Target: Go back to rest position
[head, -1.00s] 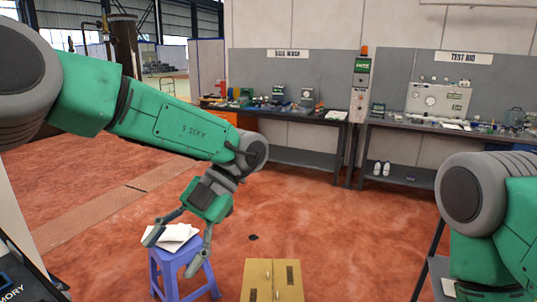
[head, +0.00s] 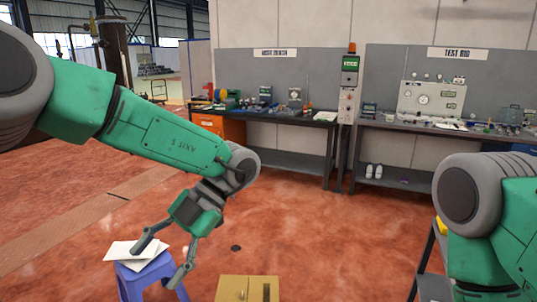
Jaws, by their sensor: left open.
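My left gripper (head: 160,262) is open and empty, its two fingers spread and pointing down. In the head view it overlaps a purple stool (head: 150,280) with white sheets (head: 125,250) on top; I cannot tell how far above or in front of them it is. My left arm reaches in from the left, with its green forearm slanting down. My right arm shows at the right edge as a grey joint and green links; its gripper is out of view.
A cardboard box (head: 232,289) is on the floor at the bottom, partly cut off. Two workbenches stand at the back, one with an orange cabinet (head: 225,128) and one under a TEST RIG sign (head: 458,53). A pillar with a red lamp (head: 349,85) stands between them. The middle floor (head: 330,235) is clear.

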